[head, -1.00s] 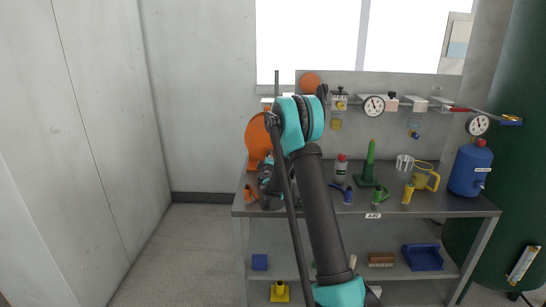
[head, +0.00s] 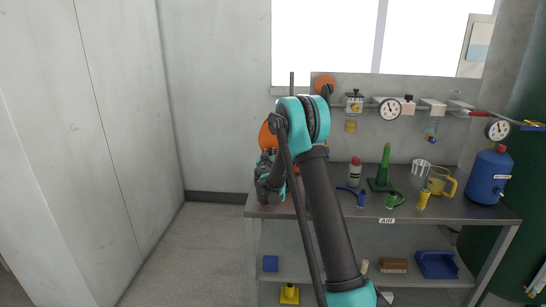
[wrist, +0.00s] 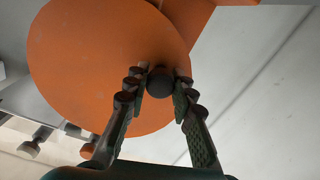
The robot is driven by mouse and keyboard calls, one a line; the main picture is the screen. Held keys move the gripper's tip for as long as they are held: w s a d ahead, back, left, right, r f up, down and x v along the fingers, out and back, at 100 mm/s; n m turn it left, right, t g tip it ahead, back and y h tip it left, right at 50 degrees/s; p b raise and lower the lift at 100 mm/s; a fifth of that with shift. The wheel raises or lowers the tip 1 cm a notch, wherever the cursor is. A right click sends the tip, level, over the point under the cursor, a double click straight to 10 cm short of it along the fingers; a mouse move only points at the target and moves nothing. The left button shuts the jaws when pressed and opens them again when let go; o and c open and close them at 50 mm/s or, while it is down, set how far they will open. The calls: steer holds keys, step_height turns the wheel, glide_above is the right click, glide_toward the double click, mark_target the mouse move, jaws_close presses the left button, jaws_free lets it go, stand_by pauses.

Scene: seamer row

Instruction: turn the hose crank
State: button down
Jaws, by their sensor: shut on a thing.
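The hose crank shows in the wrist view as a large orange disc (wrist: 95,60) with a dark round knob (wrist: 160,82) near its edge. My gripper (wrist: 160,84) has its two dark fingers on either side of the knob and is shut on it. In the head view the orange disc (head: 267,136) stands at the left end of the bench, mostly hidden behind my arm. My gripper (head: 266,184) is low in front of it, and its fingertips and the knob cannot be made out there. The hose itself cannot be made out.
The floor (head: 200,245) left of the bench is clear.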

mark_target(267, 136)
steer(key=r+m, duration=0.1)
steer(key=a+m, duration=0.1)
steer(key=shift+w+a+r+m, duration=0.1)
steer(key=shift+r+m, duration=0.25)
steer(key=shift+m, duration=0.05)
steer(key=m, duration=0.1)
steer(key=r+m, duration=0.1)
steer(key=shift+a+r+m, duration=0.3)
steer(key=shift+m, duration=0.1)
steer(key=shift+a+r+m, duration=0.1)
steer(key=shift+r+m, duration=0.7)
steer(key=shift+m, duration=0.4)
steer(key=shift+r+m, duration=0.95)
steer(key=shift+m, duration=0.55)
steer(key=c, duration=1.3)
jaws_free()
